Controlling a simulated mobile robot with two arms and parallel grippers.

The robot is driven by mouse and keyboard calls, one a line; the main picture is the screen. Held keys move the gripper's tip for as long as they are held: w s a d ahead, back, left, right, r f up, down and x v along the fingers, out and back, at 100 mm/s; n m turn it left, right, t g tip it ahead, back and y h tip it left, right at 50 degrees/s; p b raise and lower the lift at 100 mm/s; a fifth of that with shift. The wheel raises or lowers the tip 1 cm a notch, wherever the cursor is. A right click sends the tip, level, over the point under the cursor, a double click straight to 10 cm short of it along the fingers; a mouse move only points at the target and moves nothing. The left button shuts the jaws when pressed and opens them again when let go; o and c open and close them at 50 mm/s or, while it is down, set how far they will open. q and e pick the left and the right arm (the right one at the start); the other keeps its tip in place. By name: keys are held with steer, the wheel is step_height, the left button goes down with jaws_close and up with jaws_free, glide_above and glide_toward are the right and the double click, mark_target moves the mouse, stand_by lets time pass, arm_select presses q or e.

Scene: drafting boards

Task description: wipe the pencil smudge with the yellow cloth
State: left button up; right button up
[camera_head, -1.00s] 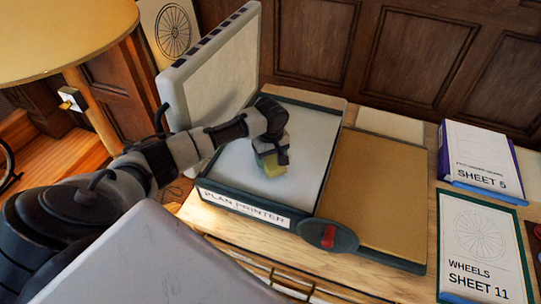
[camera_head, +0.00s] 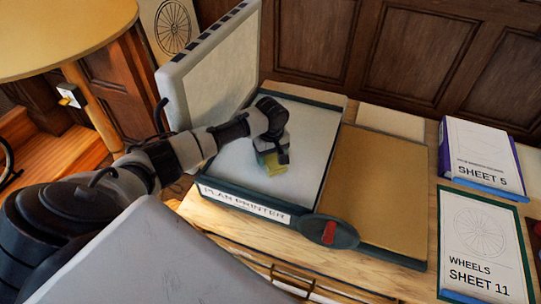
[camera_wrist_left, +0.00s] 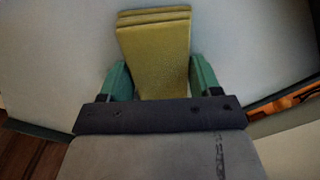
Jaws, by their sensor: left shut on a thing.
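The yellow cloth (camera_head: 275,168) is a folded pad held at the pale bed of the plan printer (camera_head: 310,135). My left gripper (camera_head: 273,158) is shut on it, pointing down over the bed. In the left wrist view the cloth (camera_wrist_left: 155,55) sits between the two green fingers of my left gripper (camera_wrist_left: 160,80). I cannot tell whether the cloth touches the bed. No pencil smudge can be made out on the visible bed; the arm and cloth hide part of it. My right gripper is not in view.
The printer's lid (camera_head: 215,75) stands open at the left of the bed. A tan panel (camera_head: 375,195) and a red switch (camera_head: 328,233) lie to the right. Sheet 5 (camera_head: 482,155) and Sheet 11 (camera_head: 480,245) lie farther right. A round table (camera_head: 60,35) stands back left.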

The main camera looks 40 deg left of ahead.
arm_select(q)
steer(key=shift+w+a+b, duration=0.2)
steer(key=shift+w+b, duration=0.15)
steer(key=shift+w, duration=0.55)
steer(key=shift+w+a+b, duration=0.2)
steer(key=shift+w+b, duration=0.15)
steer(key=shift+w, duration=0.55)
steer(key=w+b, duration=0.2)
steer(key=w, duration=0.1)
steer(key=shift+a+f+b, duration=0.2)
steer(key=shift+a+b, duration=0.15)
steer(key=shift+b, duration=0.05)
steer(key=shift+w+a+r+b, duration=0.1)
steer(key=shift+w+b, duration=0.2)
steer(key=shift+w, duration=0.1)
